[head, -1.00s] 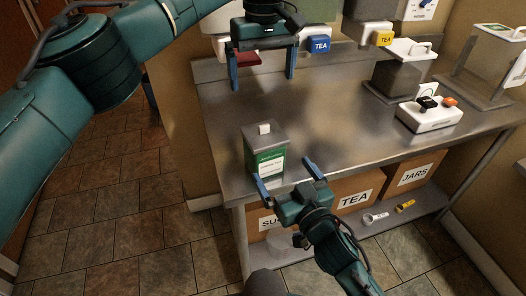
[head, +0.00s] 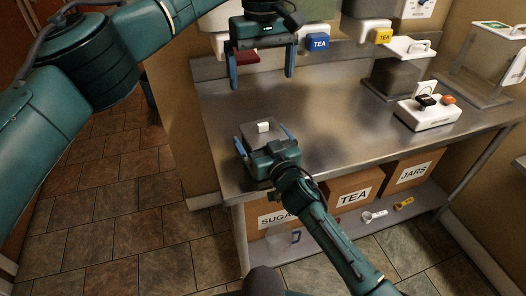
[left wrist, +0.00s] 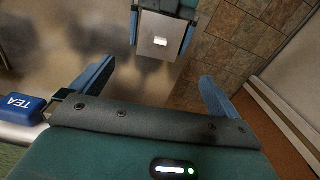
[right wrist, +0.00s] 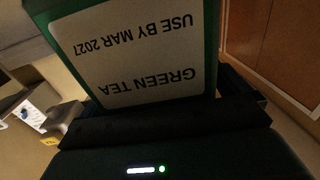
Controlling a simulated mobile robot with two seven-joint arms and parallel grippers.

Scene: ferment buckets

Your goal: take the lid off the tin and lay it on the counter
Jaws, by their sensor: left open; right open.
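The green tin (right wrist: 205,40) fills the right wrist view, its GREEN TEA label upside down there. In the head view its grey lid (head: 256,140) with a white knob (head: 263,127) is on top, near the counter's left front corner; my right gripper hides most of the body. My right gripper (head: 263,141) is open, one finger on each side of the tin; I cannot tell if they touch it. My left gripper (head: 262,70) is open and empty, above and behind the tin, pointing down. The lid also shows in the left wrist view (left wrist: 157,28), beyond the fingers.
The steel counter (head: 335,125) is clear to the right of the tin. A white box (head: 428,112) with black and orange knobs and clear containers stand farther right. Dispensers with a blue TEA tag (head: 318,42) and a yellow one line the back. Labelled cartons sit on the shelf below.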

